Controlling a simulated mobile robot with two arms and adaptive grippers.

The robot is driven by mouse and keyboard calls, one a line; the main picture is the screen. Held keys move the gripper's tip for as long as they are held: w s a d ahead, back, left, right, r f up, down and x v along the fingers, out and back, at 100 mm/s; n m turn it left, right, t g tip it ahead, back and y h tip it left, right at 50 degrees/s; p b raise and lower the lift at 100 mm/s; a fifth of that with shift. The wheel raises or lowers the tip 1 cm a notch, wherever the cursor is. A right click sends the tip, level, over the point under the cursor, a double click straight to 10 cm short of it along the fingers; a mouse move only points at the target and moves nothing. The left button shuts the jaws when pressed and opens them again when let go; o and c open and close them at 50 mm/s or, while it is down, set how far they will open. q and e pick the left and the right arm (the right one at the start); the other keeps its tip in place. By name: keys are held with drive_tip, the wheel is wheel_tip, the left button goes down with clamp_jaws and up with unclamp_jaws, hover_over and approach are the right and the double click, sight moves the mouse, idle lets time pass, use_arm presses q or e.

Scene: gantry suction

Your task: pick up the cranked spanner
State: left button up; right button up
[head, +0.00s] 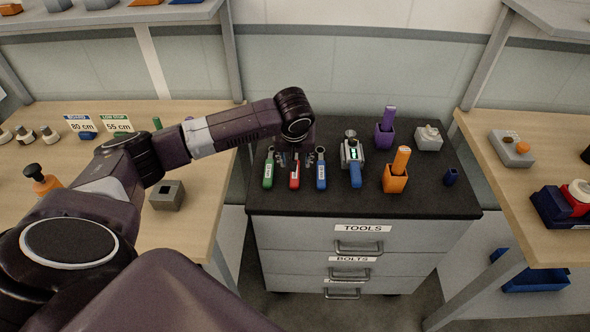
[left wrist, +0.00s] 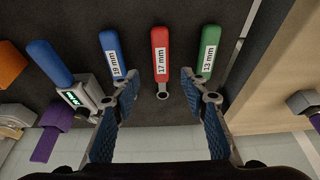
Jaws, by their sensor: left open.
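Three spanners lie side by side on the black top of the tool cabinet: a red-handled one labelled 17 mm (head: 295,179) (left wrist: 161,52), a blue one labelled 19 mm (head: 321,177) (left wrist: 110,54) and a green one labelled 13 mm (head: 268,177) (left wrist: 208,50). The red one's small ring end shows in the left wrist view; I cannot tell for sure which spanner is cranked. My left gripper (head: 294,157) (left wrist: 159,88) is open and empty above them, its fingers on either side of the red spanner's ring end. The fingertips overlap the blue and green spanners' lower parts in the left wrist view.
A blue-handled tool with a lit display (head: 354,168) lies just right of the spanners. Orange (head: 396,180) and purple (head: 384,135) holders stand farther right. Wooden benches (head: 205,215) flank the cabinet.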

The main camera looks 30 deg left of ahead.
use_arm(q)
drive_tip(key=shift+x, duration=1)
drive_tip(key=x, duration=0.1)
drive_tip(key=p+x, duration=0.1)
drive_tip(key=x, duration=0.2)
drive_tip(key=shift+w+a+r, duration=0.2)
drive_tip(key=shift+w+a, duration=0.05)
drive_tip(key=shift+a, duration=0.05)
drive_tip(key=shift+w+a+f+p, duration=0.1)
drive_tip(key=shift+w+f+p, duration=0.2)
drive_tip(key=shift+f, duration=0.35)
drive_tip(key=shift+s, duration=0.1)
use_arm(e)
drive_tip(key=shift+d+r, duration=0.4)
drive_tip(key=shift+r, duration=0.4)
use_arm(q)
drive_tip(key=shift+c, duration=0.3)
clamp_jaws()
